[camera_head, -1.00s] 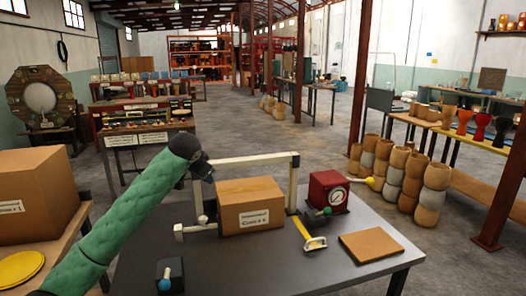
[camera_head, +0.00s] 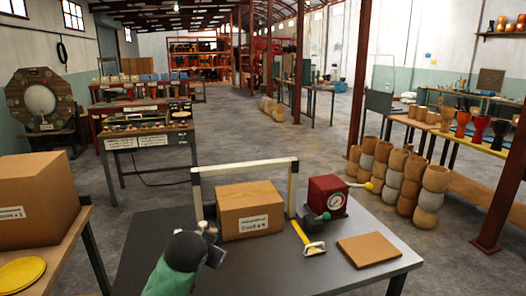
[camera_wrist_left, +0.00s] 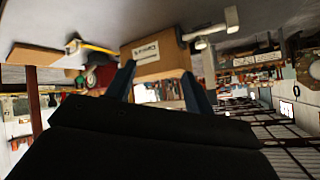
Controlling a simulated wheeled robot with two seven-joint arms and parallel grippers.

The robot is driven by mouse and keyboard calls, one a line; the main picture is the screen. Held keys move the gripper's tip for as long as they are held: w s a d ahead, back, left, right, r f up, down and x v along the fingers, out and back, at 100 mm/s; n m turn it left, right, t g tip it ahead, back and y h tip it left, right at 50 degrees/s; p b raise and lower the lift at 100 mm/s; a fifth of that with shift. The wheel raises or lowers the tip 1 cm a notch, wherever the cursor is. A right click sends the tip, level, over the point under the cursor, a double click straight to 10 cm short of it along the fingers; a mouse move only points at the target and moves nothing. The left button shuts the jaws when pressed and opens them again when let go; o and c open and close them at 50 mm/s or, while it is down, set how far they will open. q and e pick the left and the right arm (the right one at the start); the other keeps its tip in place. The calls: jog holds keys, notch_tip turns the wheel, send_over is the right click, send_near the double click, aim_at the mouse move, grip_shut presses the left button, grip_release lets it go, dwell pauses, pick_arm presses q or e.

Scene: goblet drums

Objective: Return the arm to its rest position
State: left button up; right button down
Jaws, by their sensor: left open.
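My left arm shows at the bottom of the head view as a short green link with a dark wrist. Its left gripper (camera_head: 213,252) is over the left part of the grey table (camera_head: 300,275), in front of the cardboard box (camera_head: 250,210). In the left wrist view, the two dark fingers (camera_wrist_left: 158,72) stand apart with nothing between them. The box (camera_wrist_left: 150,50) appears upside down beyond them, apart from the fingers. My right gripper is not in view.
A white frame (camera_head: 245,165) stands behind the box. A red gauge unit (camera_head: 326,196), a yellow-handled clamp (camera_head: 306,240) and a brown board (camera_head: 370,249) are on the table's right. Another table with a large box (camera_head: 35,205) and yellow disc (camera_head: 20,273) is at left.

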pick_arm(q)
jog(key=s+f+n+g+p, duration=0.1)
jog(key=s+f+g, duration=0.1)
jog(key=s+f, duration=0.7)
jog(key=s+f+n+g+p, duration=0.1)
jog(key=s+f+g, duration=0.2)
jog(key=s+f, duration=0.6)
jog(key=s+f+n+g+p, duration=0.1)
jog(key=s+f+g, duration=0.2)
jog(key=s+f, duration=0.6)
jog(key=s, duration=1.2)
jog(key=shift+s+d+f+h, duration=0.15)
jog(key=shift+s+d+h, duration=0.05)
jog(key=shift+s+h, duration=0.2)
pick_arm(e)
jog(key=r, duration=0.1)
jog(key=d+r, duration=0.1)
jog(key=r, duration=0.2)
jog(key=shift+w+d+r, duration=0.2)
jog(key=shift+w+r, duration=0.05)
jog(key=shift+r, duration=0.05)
pick_arm(q)
jog(key=shift+n, duration=0.3)
jog(key=shift+w, duration=0.1)
